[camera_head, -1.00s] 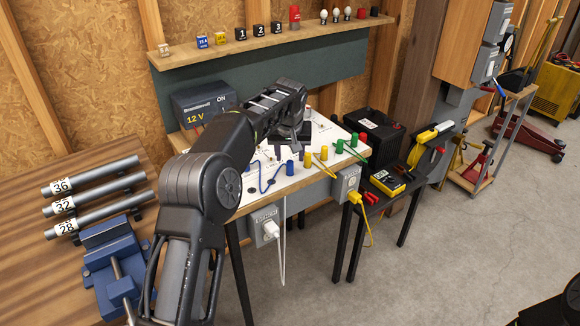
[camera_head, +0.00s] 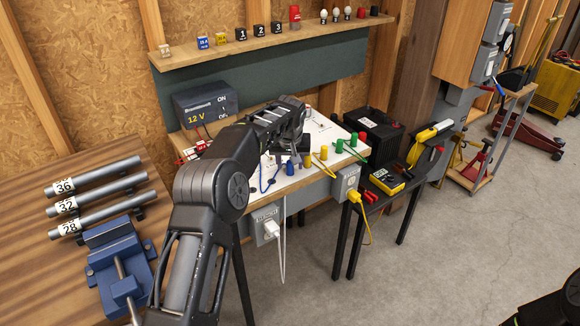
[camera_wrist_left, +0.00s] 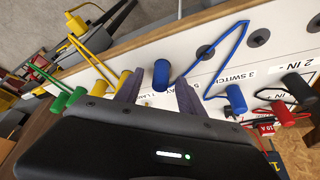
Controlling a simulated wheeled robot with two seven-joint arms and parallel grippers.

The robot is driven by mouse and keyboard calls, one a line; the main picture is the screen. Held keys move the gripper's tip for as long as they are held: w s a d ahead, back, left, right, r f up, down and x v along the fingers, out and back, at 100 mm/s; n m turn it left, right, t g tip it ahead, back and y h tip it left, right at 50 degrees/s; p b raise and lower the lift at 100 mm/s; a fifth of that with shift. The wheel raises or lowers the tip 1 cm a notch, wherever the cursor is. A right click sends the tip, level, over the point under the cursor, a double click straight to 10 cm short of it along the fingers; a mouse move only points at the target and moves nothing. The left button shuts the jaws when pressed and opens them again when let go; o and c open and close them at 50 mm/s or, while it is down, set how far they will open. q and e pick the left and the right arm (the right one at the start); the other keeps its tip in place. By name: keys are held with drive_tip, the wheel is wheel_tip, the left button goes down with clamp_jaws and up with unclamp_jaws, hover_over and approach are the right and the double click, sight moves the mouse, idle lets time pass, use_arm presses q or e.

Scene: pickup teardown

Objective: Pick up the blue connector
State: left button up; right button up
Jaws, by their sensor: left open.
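A blue connector (camera_head: 290,169), a short upright cylinder with a blue wire, stands near the front edge of the white board (camera_head: 316,181). In the left wrist view the blue connector (camera_wrist_left: 161,75) shows between the fingertips of my left gripper (camera_wrist_left: 159,90). The gripper is open, and no contact with the connector can be made out. In the head view my left gripper (camera_head: 291,155) is just over the connector, with its fingers partly hidden. A second blue connector (camera_wrist_left: 236,98) sits at the wire's other end. My right gripper is not in view.
Yellow connectors (camera_head: 307,160) and green connectors (camera_head: 339,146) stand to the right along the board. Red and black ones (camera_wrist_left: 283,113) show in the wrist view. A 12 V box (camera_head: 204,106) stands behind. A blue vise (camera_head: 117,262) is at the left.

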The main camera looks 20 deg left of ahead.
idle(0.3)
use_arm(q)
clamp_jaws()
idle(0.4)
